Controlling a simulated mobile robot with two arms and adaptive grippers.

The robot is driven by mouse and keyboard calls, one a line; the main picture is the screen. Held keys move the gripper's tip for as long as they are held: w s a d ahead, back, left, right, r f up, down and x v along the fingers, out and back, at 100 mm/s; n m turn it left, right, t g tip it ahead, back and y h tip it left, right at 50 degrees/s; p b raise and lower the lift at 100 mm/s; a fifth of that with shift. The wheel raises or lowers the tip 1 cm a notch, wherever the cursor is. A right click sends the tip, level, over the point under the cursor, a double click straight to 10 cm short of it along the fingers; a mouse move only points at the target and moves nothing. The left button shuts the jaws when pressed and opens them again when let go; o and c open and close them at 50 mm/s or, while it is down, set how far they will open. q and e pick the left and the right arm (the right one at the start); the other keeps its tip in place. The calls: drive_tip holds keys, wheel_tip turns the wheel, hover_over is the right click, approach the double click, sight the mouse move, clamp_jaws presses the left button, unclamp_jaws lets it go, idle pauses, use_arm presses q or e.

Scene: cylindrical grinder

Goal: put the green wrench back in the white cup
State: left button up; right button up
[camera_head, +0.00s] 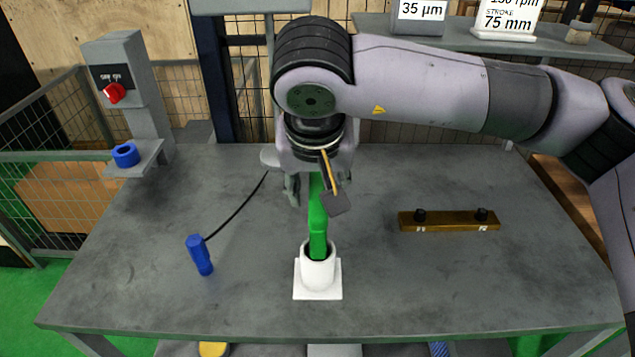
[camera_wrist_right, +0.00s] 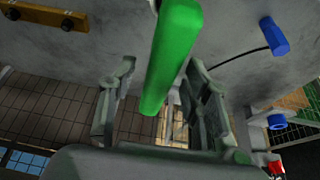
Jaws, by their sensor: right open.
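The green wrench (camera_head: 318,222) stands nearly upright in the white cup (camera_head: 317,274), its lower end inside the cup's mouth. The cup sits on a white square base on the grey table. My right gripper (camera_head: 315,195) is above and behind the cup, around the wrench's upper part. In the right wrist view the wrench (camera_wrist_right: 172,55) passes between the open fingers of my right gripper (camera_wrist_right: 160,95), with gaps on both sides. The wrench's top end is partly hidden behind the gripper in the head view. My left gripper is not in view.
A blue handle (camera_head: 200,255) with a black cable lies left of the cup. A brass bar (camera_head: 449,220) with two black knobs lies to the right. A grey post with a red switch (camera_head: 114,92) and a blue ring (camera_head: 125,155) stands at the left. The table front is clear.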

drive_tip(key=v, duration=1.2)
idle(0.3)
